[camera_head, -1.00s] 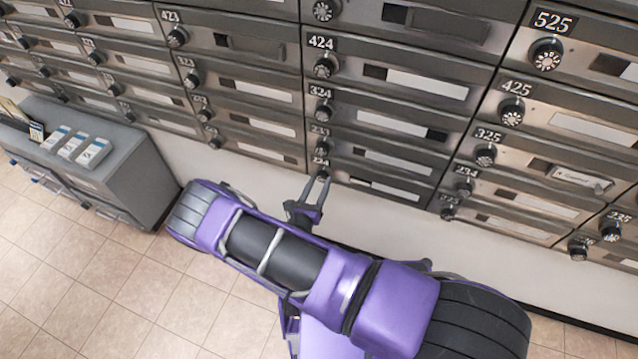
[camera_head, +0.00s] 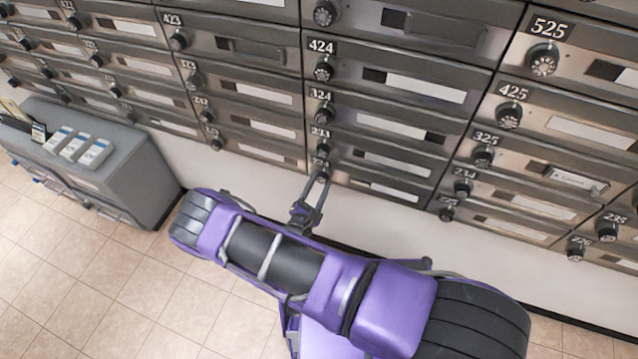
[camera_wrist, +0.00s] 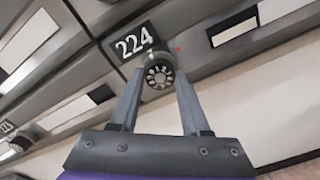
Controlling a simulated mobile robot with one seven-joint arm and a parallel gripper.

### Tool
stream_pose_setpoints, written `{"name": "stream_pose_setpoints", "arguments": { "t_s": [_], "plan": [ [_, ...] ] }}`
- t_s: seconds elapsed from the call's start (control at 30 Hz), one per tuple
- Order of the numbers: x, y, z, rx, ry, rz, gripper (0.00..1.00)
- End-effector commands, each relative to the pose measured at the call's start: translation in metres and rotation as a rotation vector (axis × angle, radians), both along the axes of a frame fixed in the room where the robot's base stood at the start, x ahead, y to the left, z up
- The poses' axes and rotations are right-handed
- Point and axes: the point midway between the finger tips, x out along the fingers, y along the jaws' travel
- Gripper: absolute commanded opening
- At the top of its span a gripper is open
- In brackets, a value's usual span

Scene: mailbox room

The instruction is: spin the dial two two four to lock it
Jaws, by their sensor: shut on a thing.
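The dial (camera_wrist: 158,75) of mailbox 224 is a round dark knob with a pale patterned face, just below the black number plate 224 (camera_wrist: 134,42) in the wrist view. My gripper (camera_wrist: 158,88) has one finger on each side of the dial and is shut on it. In the head view my gripper (camera_head: 320,177) reaches up to the lowest box of the middle column, where the fingers and the dial are small and partly overlap. The marks on the dial face are too small to read.
Rows of metal mailboxes with dials fill the wall, such as the 424 dial (camera_head: 323,71) above. A grey cabinet (camera_head: 125,170) with small white boxes (camera_head: 78,147) stands at the left. The tiled floor (camera_head: 100,270) at lower left is clear.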

Motion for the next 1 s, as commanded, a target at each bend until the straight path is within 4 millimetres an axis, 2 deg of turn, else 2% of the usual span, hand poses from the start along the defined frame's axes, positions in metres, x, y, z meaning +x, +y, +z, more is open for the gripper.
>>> {"name": "stream_pose_setpoints", "arguments": {
  "t_s": [1.0],
  "plan": [
    [-0.0001, 0.0001, 0.002, 0.908, -0.33, 0.0, 0.0]
  ]
}}
